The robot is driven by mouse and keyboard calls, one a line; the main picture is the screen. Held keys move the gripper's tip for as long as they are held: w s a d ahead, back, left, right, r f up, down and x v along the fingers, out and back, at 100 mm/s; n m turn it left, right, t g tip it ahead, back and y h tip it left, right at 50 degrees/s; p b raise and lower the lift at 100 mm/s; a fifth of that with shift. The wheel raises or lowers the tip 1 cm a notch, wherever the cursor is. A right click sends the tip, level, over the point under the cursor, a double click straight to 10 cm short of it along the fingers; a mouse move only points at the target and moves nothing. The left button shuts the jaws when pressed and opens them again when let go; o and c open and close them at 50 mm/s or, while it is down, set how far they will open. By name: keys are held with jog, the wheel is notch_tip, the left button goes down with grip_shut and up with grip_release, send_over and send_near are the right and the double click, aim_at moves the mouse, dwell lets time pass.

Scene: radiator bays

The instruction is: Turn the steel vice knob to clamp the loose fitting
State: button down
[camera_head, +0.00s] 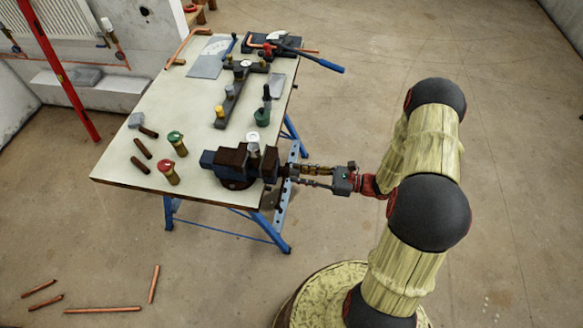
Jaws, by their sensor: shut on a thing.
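The vice (229,160), with a blue body and dark brown jaws, is fixed at the near right corner of the workbench (125,160). A small pale-topped fitting (253,148) stands upright at its jaws; whether it is gripped firmly I cannot tell. My gripper (292,171) reaches in from the right, level with the right end of the vice. Its fingers are shut on the steel vice knob, which is small and mostly hidden by them.
Red-capped (167,172) and green-capped (177,144) brass pieces and brown cylinders stand or lie left of the vice. A green-based tool (263,110) and a blue-handled tool (322,64) are farther back. Copper pipes (102,310) lie on the floor. Floor at right is clear.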

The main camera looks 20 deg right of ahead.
jog(key=shift+f+m+p, duration=0.1)
jog(key=shift+m+p, duration=3.4)
jog(key=shift+m, duration=2.7)
jog(key=c, duration=1.7)
grip_release()
jog(key=shift+d, duration=0.2)
jog(key=shift+a, duration=0.1)
